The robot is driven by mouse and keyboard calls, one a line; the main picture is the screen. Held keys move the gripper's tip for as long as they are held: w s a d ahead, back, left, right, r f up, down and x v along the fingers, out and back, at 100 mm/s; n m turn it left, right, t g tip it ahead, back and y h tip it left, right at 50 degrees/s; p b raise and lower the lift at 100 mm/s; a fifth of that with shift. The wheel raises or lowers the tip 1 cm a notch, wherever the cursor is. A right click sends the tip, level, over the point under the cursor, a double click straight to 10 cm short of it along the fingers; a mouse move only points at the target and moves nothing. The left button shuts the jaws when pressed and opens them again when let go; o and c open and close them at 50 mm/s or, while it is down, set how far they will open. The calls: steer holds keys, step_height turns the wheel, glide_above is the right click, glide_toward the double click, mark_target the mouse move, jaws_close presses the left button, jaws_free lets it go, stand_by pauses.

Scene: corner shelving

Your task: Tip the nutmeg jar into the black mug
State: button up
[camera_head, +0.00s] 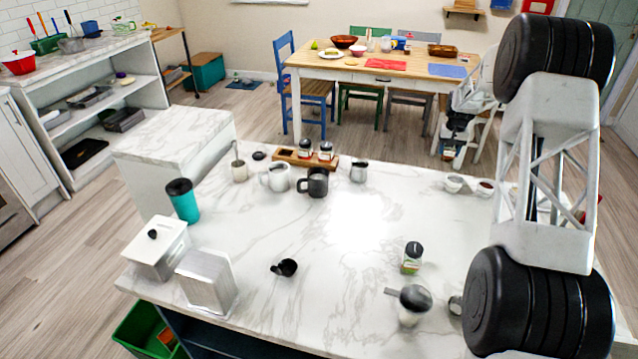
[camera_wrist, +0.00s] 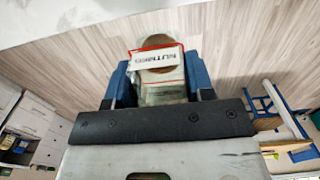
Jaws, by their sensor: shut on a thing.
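The nutmeg jar (camera_wrist: 157,70) is clear with a red-and-white label that reads upside down in the wrist view, and brown shows inside its far end. My gripper (camera_wrist: 158,88) is shut on it, with a blue finger on each side. In the head view, my gripper (camera_head: 458,128) hangs at the upper right, in front of the floor beyond the counter, with the jar (camera_head: 449,152) small at its lower end. The black mug (camera_head: 314,184) stands upright on the marble counter (camera_head: 250,235), well to the left of the jar. Its inside is not clear.
A white mug (camera_head: 277,177) stands close left of the black mug, and a metal pitcher (camera_head: 358,172) to its right. Behind is a wooden rack (camera_head: 285,156) with two black-lidded jars. Small bowls (camera_head: 453,184) sit at the right.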

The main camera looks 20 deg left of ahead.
steer(key=s+a+r+m, duration=0.3)
steer(key=s+a+m, duration=0.1)
steer(key=a, duration=0.5)
steer(key=s+a+r+m, duration=0.2)
steer(key=s+a+m, duration=0.15)
steer(key=a, duration=0.55)
steer(key=s+a+r+m, duration=0.3)
steer(key=a+m, duration=0.2)
steer(key=a, duration=0.4)
steer(key=s+a+r+m, duration=0.2)
steer(key=s+a+m, duration=0.3)
steer(key=s+a, duration=0.2)
steer(key=s+a+r+m, duration=0.3)
steer(key=s+a+m, duration=0.3)
steer(key=s+a, duration=0.2)
steer(key=a, duration=0.2)
steer(key=shift+s+a, duration=0.15)
steer(key=shift+a, duration=0.25)
steer(key=shift+f+m, duration=0.25)
steer(key=shift+f, duration=0.05)
steer(key=y, duration=0.1)
steer(key=f+t+y, duration=0.1)
steer(key=f+y, duration=0.1)
steer(key=shift+w+a+t, duration=0.25)
steer(key=shift+a+t, duration=0.15)
